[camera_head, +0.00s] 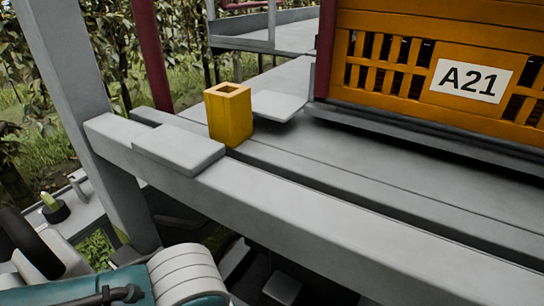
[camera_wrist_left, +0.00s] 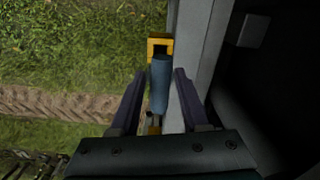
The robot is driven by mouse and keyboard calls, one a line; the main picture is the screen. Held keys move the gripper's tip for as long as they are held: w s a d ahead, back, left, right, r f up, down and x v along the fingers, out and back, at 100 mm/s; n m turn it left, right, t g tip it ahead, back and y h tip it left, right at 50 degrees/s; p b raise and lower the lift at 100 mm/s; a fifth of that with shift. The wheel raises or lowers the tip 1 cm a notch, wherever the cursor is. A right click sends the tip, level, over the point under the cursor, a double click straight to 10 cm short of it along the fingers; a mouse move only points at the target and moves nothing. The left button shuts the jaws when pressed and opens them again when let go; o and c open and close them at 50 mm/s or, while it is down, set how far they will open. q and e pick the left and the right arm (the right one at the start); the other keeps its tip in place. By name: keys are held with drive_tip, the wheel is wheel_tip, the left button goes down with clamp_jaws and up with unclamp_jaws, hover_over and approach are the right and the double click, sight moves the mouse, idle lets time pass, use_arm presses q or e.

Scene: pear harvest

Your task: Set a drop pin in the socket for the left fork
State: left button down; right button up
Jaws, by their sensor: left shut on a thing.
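The yellow square socket (camera_head: 229,117), hollow at the top, stands upright beside the grey rail in the head view. In the left wrist view a blue-grey cylinder, which looks like the drop pin (camera_wrist_left: 160,85), lies between the two dark fingers of my left gripper (camera_wrist_left: 160,76), which is shut on it. A yellow piece with an opening (camera_wrist_left: 160,40) shows just beyond the pin's far end; I cannot tell whether they touch. My left gripper's fingers are hidden in the head view. My right gripper is not in view.
An orange slatted crate (camera_head: 412,75) labelled A21 stands on the grey deck (camera_head: 350,154). A long grey rail (camera_head: 290,216) with a flat plate (camera_head: 179,149) runs along the front. A grey post (camera_head: 68,70) rises at left. A small dark round holder (camera_head: 56,214) sits at lower left.

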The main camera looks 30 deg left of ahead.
use_arm(q)
drive_tip(key=shift+f+b, duration=2.8)
drive_tip(key=shift+f, duration=0.05)
drive_tip(key=shift+f+b, duration=1.05)
drive_tip(key=shift+f, duration=0.45)
unclamp_jaws()
wheel_tip(320, 180, up, 7)
drive_tip(key=p, duration=0.7)
drive_tip(key=shift+p, duration=0.4)
